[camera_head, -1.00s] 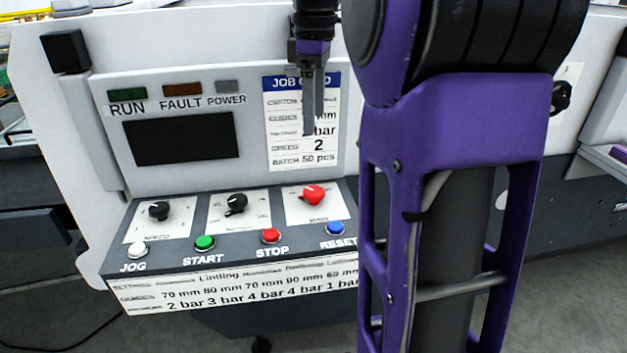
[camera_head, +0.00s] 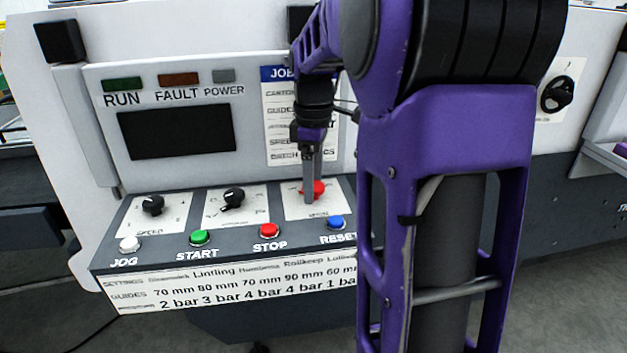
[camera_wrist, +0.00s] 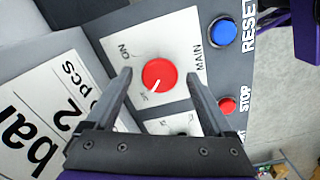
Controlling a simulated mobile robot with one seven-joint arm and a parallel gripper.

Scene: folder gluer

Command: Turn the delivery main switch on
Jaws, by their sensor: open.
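The main switch is a red rotary knob (camera_head: 319,188) on a white plate marked MAIN, at the right of the sloping control panel. In the wrist view the red knob (camera_wrist: 160,74) has a white pointer line towards the label by its lower left, which seems to read OFF; ON stands at the upper left. My gripper (camera_head: 309,198) points down at the knob and partly hides it in the head view. In the wrist view my gripper (camera_wrist: 160,79) is open, one finger on each side of the knob. I cannot tell whether the fingers touch it.
Blue RESET (camera_head: 336,222) and red STOP (camera_head: 269,230) buttons sit close in front of the switch. Two black knobs (camera_head: 232,198) lie to its left. The RUN, FAULT and POWER (camera_head: 223,76) lamps look dark. The job card (camera_head: 280,110) stands behind my gripper.

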